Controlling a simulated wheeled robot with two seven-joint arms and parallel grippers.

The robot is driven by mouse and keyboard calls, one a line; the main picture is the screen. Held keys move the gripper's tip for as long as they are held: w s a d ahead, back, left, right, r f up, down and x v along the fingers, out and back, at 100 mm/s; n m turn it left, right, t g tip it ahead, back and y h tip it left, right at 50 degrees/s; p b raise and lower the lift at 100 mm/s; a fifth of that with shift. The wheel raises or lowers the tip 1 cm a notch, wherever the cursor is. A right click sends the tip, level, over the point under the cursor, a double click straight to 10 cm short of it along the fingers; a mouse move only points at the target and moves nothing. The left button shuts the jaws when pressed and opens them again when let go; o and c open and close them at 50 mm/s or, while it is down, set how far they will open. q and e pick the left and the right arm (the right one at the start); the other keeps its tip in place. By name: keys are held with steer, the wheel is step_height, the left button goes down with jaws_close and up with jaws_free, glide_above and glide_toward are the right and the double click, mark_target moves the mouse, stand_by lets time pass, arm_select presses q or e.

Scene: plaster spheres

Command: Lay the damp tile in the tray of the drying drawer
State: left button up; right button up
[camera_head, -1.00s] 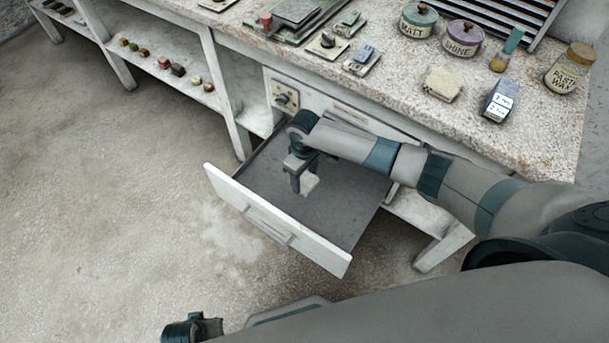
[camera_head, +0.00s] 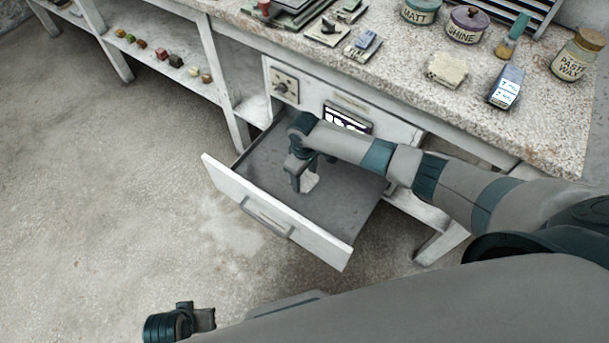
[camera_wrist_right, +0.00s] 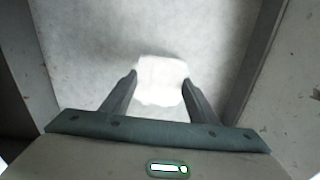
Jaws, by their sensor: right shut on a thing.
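The damp tile (camera_wrist_right: 161,80) is a small whitish square with uneven edges, between the two fingers of my right gripper in the right wrist view. In the head view the tile (camera_head: 311,182) shows at the fingertips. My right gripper (camera_head: 303,184) is shut on it and points down inside the open drying drawer. The drawer's grey tray (camera_head: 345,207) is bare around the gripper. I cannot tell whether the tile touches the tray floor. My left gripper (camera_head: 203,318) shows partly at the bottom left, away from the drawer; its fingers are unclear.
The drawer's white front (camera_head: 275,215) and side walls surround my right gripper. A lit display (camera_head: 347,119) and a dial panel (camera_head: 285,86) are on the cabinet face. The stone worktop (camera_head: 400,88) above carries jars, a sponge-like block (camera_head: 447,70) and a meter (camera_head: 506,86).

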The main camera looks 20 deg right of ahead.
steer(key=shift+p, duration=0.75)
stand_by(1.3)
steer(key=shift+f+b, duration=0.3)
steer(key=shift+f, duration=0.35)
stand_by(0.8)
steer(key=o, duration=1.2)
steer(key=shift+r, duration=0.15)
steer(key=shift+r+p, duration=1.85)
steer(key=shift+p, duration=0.55)
steer(key=shift+s, duration=0.1)
